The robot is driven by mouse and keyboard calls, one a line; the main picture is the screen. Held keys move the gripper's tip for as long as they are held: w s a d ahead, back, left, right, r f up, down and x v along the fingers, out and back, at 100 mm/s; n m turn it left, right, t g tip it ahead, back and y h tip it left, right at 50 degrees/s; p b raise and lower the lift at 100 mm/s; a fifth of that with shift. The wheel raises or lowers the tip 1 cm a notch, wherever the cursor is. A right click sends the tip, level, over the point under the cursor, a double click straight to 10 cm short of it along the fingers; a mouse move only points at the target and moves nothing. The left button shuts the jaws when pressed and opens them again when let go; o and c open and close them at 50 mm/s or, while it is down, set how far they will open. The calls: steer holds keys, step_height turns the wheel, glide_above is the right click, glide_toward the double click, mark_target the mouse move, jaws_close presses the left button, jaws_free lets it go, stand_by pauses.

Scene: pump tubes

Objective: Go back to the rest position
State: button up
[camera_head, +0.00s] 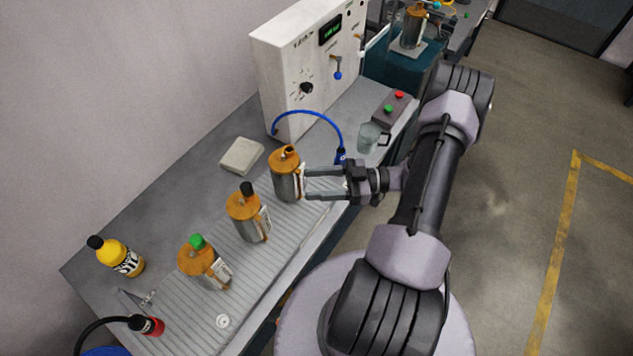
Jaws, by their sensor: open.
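My gripper (309,182) is open, with its fingers pointing left at the side of an uncapped orange-and-grey pump (287,183). The fingertips are at or very near the pump's right side; I cannot tell whether they touch it. The pump stands upright on the ribbed part of the bench. My arm reaches in from the right, bent, above the bench's front edge.
A black-capped pump (248,219) and a green-capped pump (204,265) stand nearer on the bench (206,170). A blue hose (305,113) arches from the white control panel (290,62) close behind my gripper. A glass mug (368,138) stands nearby. Open floor lies right.

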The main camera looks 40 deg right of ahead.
stand_by(0.4)
steer(key=a+r+n+g+h+b, duration=0.25)
steer(key=a+r+n+g, duration=0.2)
steer(key=n, duration=0.85)
steer(key=a+r+n+g+h+b, duration=0.2)
steer(key=a+r+n+g+b, duration=0.3)
steer(key=n, duration=0.7)
steer(key=s+a+r+n+t+h+b, duration=0.2)
steer(key=s+a+n+h, duration=0.2)
steer(key=n, duration=1.1)
steer(key=s+a+r+n+t+h+b, duration=0.2)
steer(key=s+a+n+t+h+b, duration=0.1)
steer(key=n, duration=1.3)
steer(key=shift+s+a+r+n+h, duration=0.35)
steer(key=shift+s+a+h, duration=0.5)
steer(key=shift+s, duration=0.35)
